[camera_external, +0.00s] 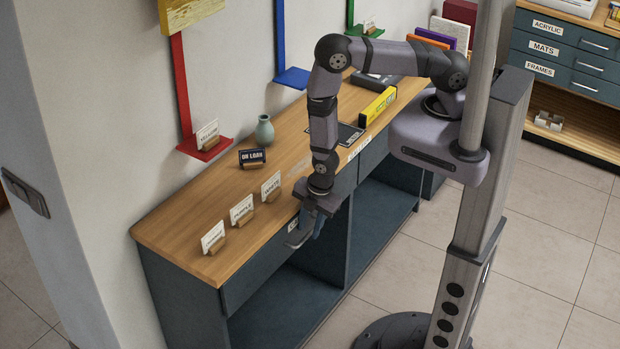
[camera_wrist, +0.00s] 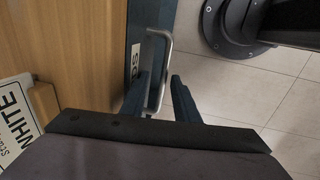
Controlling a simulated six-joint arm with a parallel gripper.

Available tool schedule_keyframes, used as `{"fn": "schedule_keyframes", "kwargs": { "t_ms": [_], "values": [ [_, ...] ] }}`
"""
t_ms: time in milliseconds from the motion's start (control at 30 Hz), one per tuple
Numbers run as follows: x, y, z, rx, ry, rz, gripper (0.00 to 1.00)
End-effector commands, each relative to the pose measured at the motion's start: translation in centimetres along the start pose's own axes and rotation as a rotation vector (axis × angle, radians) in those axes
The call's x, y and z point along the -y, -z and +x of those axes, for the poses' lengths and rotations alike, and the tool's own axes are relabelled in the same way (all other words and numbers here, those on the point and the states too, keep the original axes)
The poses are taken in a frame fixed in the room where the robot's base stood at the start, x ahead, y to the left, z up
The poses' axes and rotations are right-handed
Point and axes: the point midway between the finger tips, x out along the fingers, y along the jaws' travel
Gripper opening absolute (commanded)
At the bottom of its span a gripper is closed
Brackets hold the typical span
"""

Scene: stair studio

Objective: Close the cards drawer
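The cards drawer (camera_external: 258,268) is a dark blue-grey front under the wooden counter. It looks close to flush with the cabinet; how far it stands out is hard to tell. Its label, partly hidden, shows "DS" in the wrist view (camera_wrist: 134,62). Its pale metal bar handle (camera_external: 297,240) also shows in the wrist view (camera_wrist: 168,48). My gripper (camera_external: 314,229) points down at the drawer front by the handle. In the wrist view its two dark fingers (camera_wrist: 161,80) are apart, with the handle bar between them and no clear grip on it.
The counter top (camera_external: 190,232) carries small card stands, including WHITE (camera_external: 271,186), PURPLE (camera_external: 241,211) and ORANGE (camera_external: 213,238), near the front edge. An ON LOAN sign (camera_external: 252,157) and a green vase (camera_external: 265,131) stand behind. Open shelves (camera_external: 285,307) lie below; the tiled floor (camera_external: 375,285) in front is clear.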

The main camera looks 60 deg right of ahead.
Motion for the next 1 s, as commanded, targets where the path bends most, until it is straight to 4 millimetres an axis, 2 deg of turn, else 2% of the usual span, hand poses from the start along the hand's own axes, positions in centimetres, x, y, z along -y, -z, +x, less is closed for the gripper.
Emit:
{"fn": "schedule_keyframes", "kwargs": {
  "t_ms": [267, 700, 1000],
  "values": [
    [0.0, 0.1, -1.3, -0.001, 0.000, 0.000, 0.28],
    [-0.1, 0.1, -6.4, -0.002, -0.002, 0.000, 0.28],
    [0.0, 0.0, -7.4, -0.001, -0.001, 0.000, 0.28]
  ]
}}
